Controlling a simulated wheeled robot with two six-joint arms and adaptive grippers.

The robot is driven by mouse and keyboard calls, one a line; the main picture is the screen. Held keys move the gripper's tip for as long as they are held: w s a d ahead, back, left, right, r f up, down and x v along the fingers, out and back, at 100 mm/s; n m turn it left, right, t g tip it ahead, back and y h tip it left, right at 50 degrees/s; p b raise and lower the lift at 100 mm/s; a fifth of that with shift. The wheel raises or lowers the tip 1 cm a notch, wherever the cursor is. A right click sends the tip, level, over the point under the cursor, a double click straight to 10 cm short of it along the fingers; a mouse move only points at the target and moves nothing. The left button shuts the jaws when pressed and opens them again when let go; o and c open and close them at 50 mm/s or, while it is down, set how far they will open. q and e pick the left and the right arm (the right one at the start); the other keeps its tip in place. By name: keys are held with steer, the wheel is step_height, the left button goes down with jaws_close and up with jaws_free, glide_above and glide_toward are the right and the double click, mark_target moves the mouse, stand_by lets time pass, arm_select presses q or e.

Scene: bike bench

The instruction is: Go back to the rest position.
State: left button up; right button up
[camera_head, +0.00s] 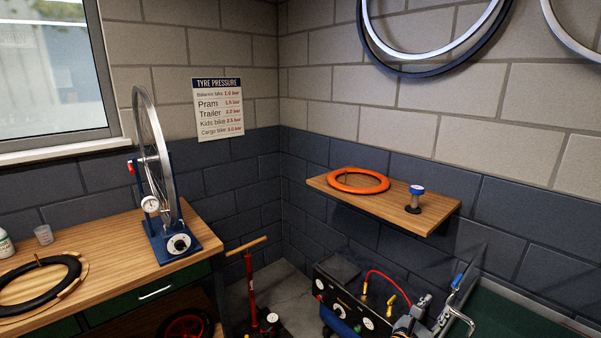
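My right gripper (418,312) shows only in part at the bottom edge, right of centre. It is small and grey, in front of the compressor (345,303) and left of the green tub (515,310). I cannot make out whether its fingers are apart or hold anything. My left gripper is not in view.
A wall shelf (440,213) bears an orange ring (358,180) and a blue-topped valve-like piece (415,198). The wooden bench (110,238) at left holds a wheel stand (172,240), a black tyre (40,280) and a cup (43,234). A red floor pump (250,285) stands between.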

steer(key=s+a+f+m+g+y, duration=0.1)
steer(key=s+a+f+m+y, duration=0.2)
steer(key=f, duration=0.9)
steer(key=s+a+f+m+g+y, duration=0.1)
steer(key=s+f+m+g+y, duration=0.15)
steer(key=s+f, duration=0.6)
steer(key=s+a+f+m+g+y, duration=0.1)
steer(key=a+f+m+y, duration=0.15)
steer(key=f, duration=1.15)
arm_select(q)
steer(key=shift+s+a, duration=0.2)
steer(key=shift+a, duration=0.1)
arm_select(e)
steer(key=s+f+m+g+y, duration=0.1)
steer(key=s+f+m, duration=0.5)
steer(key=s, duration=0.6)
steer(key=s+f+m+g+y, duration=0.2)
steer(key=s+f+m, duration=0.3)
steer(key=s, duration=0.7)
steer(key=s+a+f+m+g+y, duration=0.1)
steer(key=s+f+m, duration=0.5)
steer(key=s, duration=0.6)
step_height(320, 180, down, 2)
steer(key=shift+f+m+g+y, duration=0.1)
steer(key=shift+m+g+y, duration=0.2)
steer(key=shift+g+y, duration=0.45)
steer(key=shift+a, duration=0.1)
